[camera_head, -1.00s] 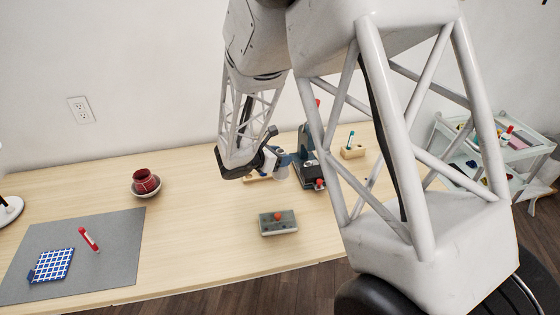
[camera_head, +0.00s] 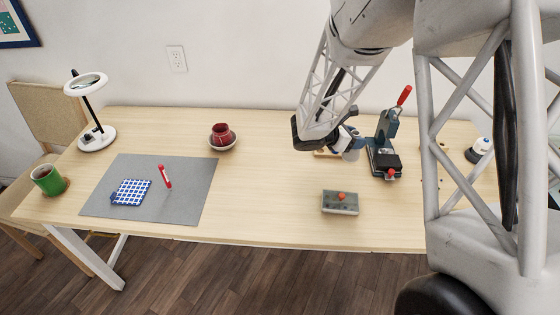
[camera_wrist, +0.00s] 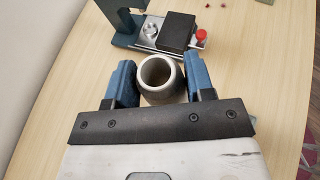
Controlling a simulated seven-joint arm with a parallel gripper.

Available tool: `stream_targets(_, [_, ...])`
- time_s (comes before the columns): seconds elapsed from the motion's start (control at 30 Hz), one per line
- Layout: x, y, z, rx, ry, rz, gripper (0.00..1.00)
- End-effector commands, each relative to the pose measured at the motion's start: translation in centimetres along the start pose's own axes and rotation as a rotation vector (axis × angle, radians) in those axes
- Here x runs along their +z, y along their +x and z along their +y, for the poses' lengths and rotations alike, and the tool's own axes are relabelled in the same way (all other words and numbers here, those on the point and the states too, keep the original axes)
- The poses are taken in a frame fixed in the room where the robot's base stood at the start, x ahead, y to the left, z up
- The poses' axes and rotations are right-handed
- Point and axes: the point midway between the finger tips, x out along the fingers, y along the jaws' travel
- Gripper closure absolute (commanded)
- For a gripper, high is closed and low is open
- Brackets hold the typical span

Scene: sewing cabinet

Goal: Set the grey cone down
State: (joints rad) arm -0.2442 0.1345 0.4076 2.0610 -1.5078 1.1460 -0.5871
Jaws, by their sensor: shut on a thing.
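The grey cone (camera_wrist: 164,97) is a hollow, round-mouthed piece held between the two blue fingers of my gripper (camera_wrist: 160,72) in the wrist view. My gripper is shut on it, with one finger on each side. In the head view the pale grey cone (camera_head: 351,155) hangs at the end of my arm, at my gripper (camera_head: 346,143), just left of the blue press. Whether its lower end touches the table cannot be told.
A blue press with a red-tipped lever (camera_head: 387,140) stands close on the right. A grey box with a red knob (camera_head: 340,203) lies in front. A red cup (camera_head: 222,134) sits in a bowl to the left. The tabletop (camera_head: 270,170) between is bare.

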Motion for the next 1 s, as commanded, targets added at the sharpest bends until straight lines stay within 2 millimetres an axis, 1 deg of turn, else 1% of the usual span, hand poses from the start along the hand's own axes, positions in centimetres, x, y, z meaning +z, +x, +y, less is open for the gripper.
stream_targets(0.17, [-1.4,-2.1,0.4,0.02,-0.008,0.002,0.76])
stream_targets(0.27, [-2.4,-3.6,0.6,0.034,-0.014,0.003,0.76])
stream_targets(0.53, [-5.6,-8.5,0.8,0.079,-0.033,0.003,0.76])
stream_targets(0.77, [-8.3,-12.7,0.6,0.117,-0.048,0.004,0.76])
stream_targets(1.0, [-10.9,-16.7,-0.1,0.156,-0.065,0.002,0.76])
